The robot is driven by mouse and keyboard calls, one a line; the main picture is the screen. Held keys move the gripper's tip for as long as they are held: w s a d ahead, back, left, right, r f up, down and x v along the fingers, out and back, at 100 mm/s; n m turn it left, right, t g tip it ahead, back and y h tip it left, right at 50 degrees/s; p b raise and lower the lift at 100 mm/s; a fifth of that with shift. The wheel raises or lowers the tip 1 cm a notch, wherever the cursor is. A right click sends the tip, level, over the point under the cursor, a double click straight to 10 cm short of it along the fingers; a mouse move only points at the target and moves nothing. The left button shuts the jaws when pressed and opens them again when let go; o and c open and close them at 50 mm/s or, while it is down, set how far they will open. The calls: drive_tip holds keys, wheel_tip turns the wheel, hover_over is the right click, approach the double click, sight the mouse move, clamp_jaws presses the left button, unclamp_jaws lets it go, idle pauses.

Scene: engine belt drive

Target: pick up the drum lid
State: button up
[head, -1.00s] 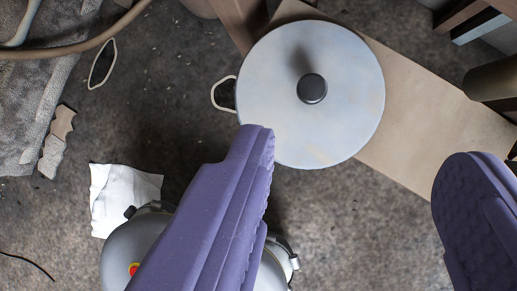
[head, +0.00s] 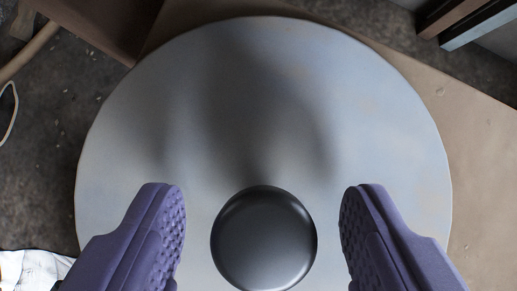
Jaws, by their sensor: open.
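The drum lid (head: 270,110) is a round, pale grey-blue disc that fills most of the head view. Its dark round knob (head: 263,238) stands at the lower middle of the picture. My gripper (head: 262,215) is open, with one purple finger on each side of the knob. A gap shows between the knob and each finger, and nothing is held. The lower edge of the lid is out of the picture. Shadows of the gripper fall on the lid above the knob.
A brown board (head: 480,160) lies under or behind the lid at the right. Dark and brown beams (head: 465,18) show at the top right, and a brown piece (head: 100,22) at the top left. A white sheet (head: 35,270) lies at the lower left.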

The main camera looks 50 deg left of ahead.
drive_tip(key=shift+w+f, duration=0.3)
drive_tip(key=shift+f, duration=0.2)
drive_tip(key=shift+c, duration=0.2)
clamp_jaws()
drive_tip(key=shift+r, duration=0.1)
